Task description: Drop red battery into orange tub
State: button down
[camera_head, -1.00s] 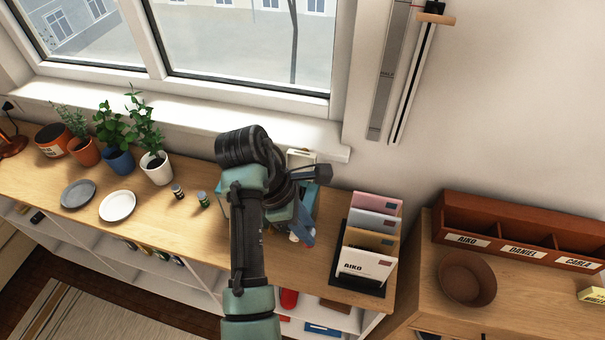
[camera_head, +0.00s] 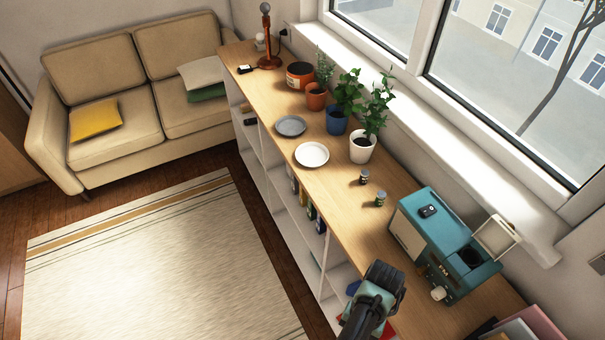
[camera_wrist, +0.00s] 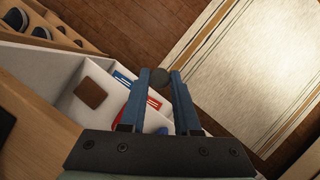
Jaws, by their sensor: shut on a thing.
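The orange tub (camera_head: 299,75) has a pale label and a dark, open top. It stands upright near the far end of the long wooden counter, beside the potted plants. In the wrist view my gripper (camera_wrist: 160,80) has its blue fingers closed around a dark, round-ended thing (camera_wrist: 160,77) at their tips. Only its grey end shows; I see no red side, so I cannot tell from its look that it is the red battery. My wrist hangs low at the front edge of the counter, far from the tub. The fingertips are hard to make out in the head view.
A teal radio (camera_head: 450,240) with a raised pale lid stands on the counter. Two small jars (camera_head: 380,199), a white plate (camera_head: 312,154), a grey plate (camera_head: 290,126) and potted plants (camera_head: 361,147) line it. Open floor with a rug (camera_head: 150,270) lies in front.

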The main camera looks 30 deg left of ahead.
aim_at(304, 84)
jog(key=i+j, duration=0.25)
jog(key=j, duration=0.2)
jog(key=i+j+u, duration=0.15)
jog(key=j, duration=0.3)
jog(key=i+j, duration=0.4)
